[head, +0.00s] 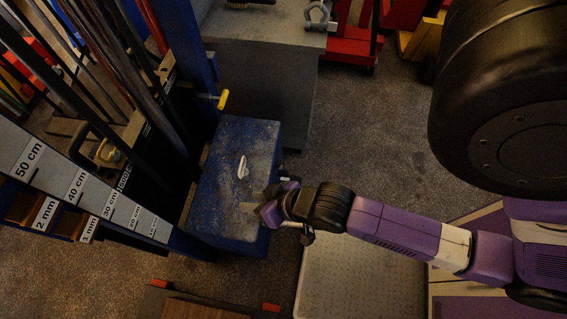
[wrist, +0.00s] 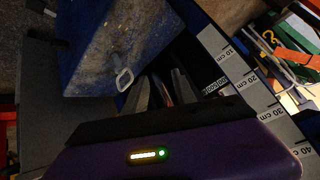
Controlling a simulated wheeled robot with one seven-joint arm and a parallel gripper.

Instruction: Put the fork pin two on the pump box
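A small pale pin with a ring-shaped end, which looks like the fork pin (head: 242,168), lies on top of the worn blue box, which looks like the pump box (head: 228,218). In the wrist view, the pin (wrist: 123,78) shows near the edge of the blue box (wrist: 135,38), left of my fingers. My gripper (head: 256,204) is over the right part of the box top in the head view, below and to the right of the pin, not touching it. In the wrist view, my gripper (wrist: 160,84) has its two fingers apart with nothing held between them.
A blue post with a yellow lever (head: 220,99) rises behind the box. A rack with length labels (head: 75,185) stands at the left. A grey bench (head: 265,60) carries a metal shackle (head: 319,15). Open floor lies between.

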